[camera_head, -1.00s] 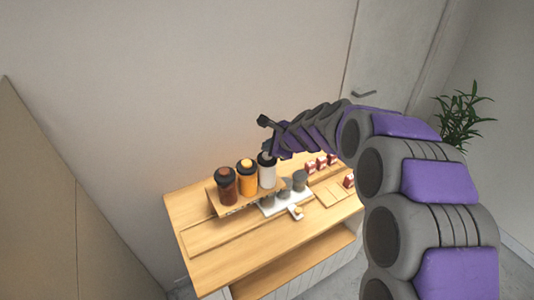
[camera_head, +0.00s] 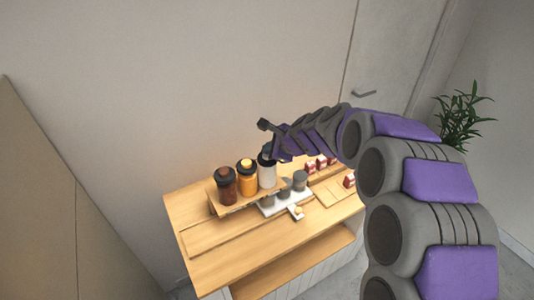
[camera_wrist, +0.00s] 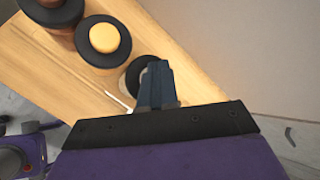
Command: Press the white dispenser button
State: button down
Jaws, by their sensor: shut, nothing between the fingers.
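The white dispenser (camera_head: 267,174) stands at the right end of the row of three on the cart's raised shelf. In the wrist view its dark round top (camera_wrist: 133,77) shows partly, and my gripper covers most of its button. My gripper (camera_head: 268,150) is shut and empty, pointing down right above the white dispenser. In the wrist view my gripper (camera_wrist: 158,72) overlaps the dispenser's top; I cannot tell whether it touches the button. The yellow dispenser (camera_head: 247,182) with a yellow button and the brown-red dispenser (camera_head: 227,188) stand to its left.
The wooden cart (camera_head: 205,245) carries a white tray (camera_head: 270,210) with grey cups (camera_head: 299,181) in front of the dispensers. Small red-and-white boxes (camera_head: 311,167) sit to the right. A wall is close behind the cart. A plant (camera_head: 460,120) stands at far right.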

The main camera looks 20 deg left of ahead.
jog(key=shift+r+p, duration=0.75)
jog(key=shift+p, duration=0.15)
notch_tip(320, 180, up, 6)
jog(key=p, duration=0.6)
dwell(0.7)
